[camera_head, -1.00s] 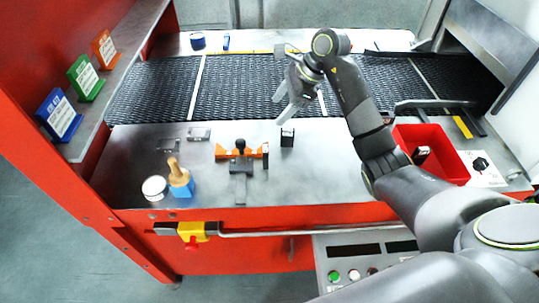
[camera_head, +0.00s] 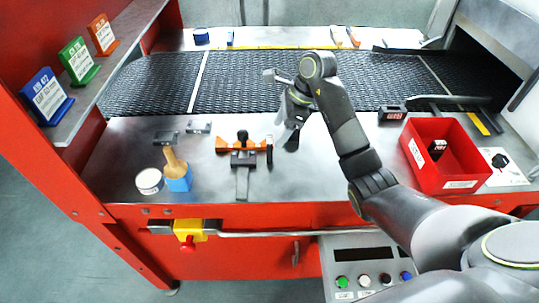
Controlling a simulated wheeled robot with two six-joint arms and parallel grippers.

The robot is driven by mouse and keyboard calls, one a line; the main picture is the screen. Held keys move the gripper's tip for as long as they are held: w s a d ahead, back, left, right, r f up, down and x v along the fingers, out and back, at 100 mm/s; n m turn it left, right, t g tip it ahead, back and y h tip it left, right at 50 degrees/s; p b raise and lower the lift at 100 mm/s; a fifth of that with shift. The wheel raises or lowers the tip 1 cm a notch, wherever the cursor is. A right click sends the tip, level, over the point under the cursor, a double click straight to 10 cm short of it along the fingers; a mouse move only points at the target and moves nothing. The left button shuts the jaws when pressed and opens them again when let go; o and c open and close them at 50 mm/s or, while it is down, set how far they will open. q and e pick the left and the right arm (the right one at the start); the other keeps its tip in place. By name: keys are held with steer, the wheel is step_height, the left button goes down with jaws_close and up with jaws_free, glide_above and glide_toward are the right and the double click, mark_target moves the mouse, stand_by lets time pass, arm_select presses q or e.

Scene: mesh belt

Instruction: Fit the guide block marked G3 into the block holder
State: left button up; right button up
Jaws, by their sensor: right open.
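My right gripper (camera_head: 288,136) is open and points down over the bench, just right of the orange-and-black clamp-like fixture (camera_head: 243,146). A small dark block (camera_head: 292,143) is at its fingertips, mostly hidden by them; I cannot tell whether they touch it. Another dark block with a label (camera_head: 392,113) lies on the bench right of my arm. A third block (camera_head: 437,149) stands in the red bin (camera_head: 460,165). The markings are too small to read, so I cannot tell which is G3. The fixture may be the block holder. My left gripper is not in view.
Two small grey metal pieces (camera_head: 199,127) lie at the bench's left. The black mesh belt (camera_head: 150,86) runs behind. Bench front centre is clear.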

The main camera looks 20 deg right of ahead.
mark_target(271, 140)
steer(key=shift+p+x, duration=0.65)
steer(key=shift+x, duration=0.45)
steer(key=p+x, duration=0.2)
steer(key=x, duration=0.1)
steer(key=shift+a, duration=0.4)
steer(key=shift+a+f, duration=0.15)
steer(key=shift+f, duration=0.45)
steer(key=c, duration=1.2)
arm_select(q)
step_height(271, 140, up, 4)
arm_select(e)
steer(key=shift+r, duration=0.1)
